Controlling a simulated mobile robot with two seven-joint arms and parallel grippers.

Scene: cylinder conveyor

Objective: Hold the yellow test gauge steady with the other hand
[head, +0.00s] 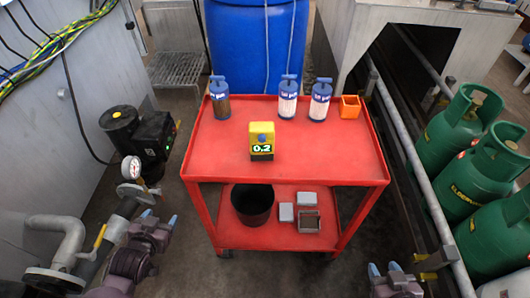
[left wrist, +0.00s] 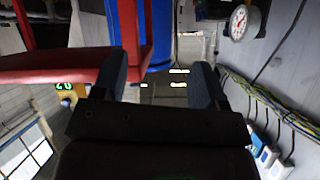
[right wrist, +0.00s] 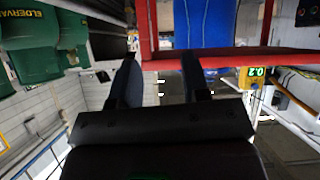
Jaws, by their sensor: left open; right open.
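The yellow test gauge (head: 261,138), with a blue knob and a display reading 0.2, stands upright on the top shelf of the red cart (head: 225,165). It also shows in the right wrist view (right wrist: 246,80), with its display upside down. A small yellow part with green digits shows at the left of the left wrist view (left wrist: 68,100). My left gripper (head: 160,218) is open and empty, left of the cart and well apart from the gauge. My right gripper (head: 384,268) is open and empty, right of the cart and in front of it. Nothing touches the gauge.
Several blue-capped bottles (head: 287,100) and an orange box (head: 350,107) stand at the cart's back. A black bucket (head: 252,205) and grey boxes (head: 286,212) sit on the lower shelf. Pipes with a dial (head: 131,168) stand left; rails (head: 415,160) and green cylinders (head: 490,155) stand right.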

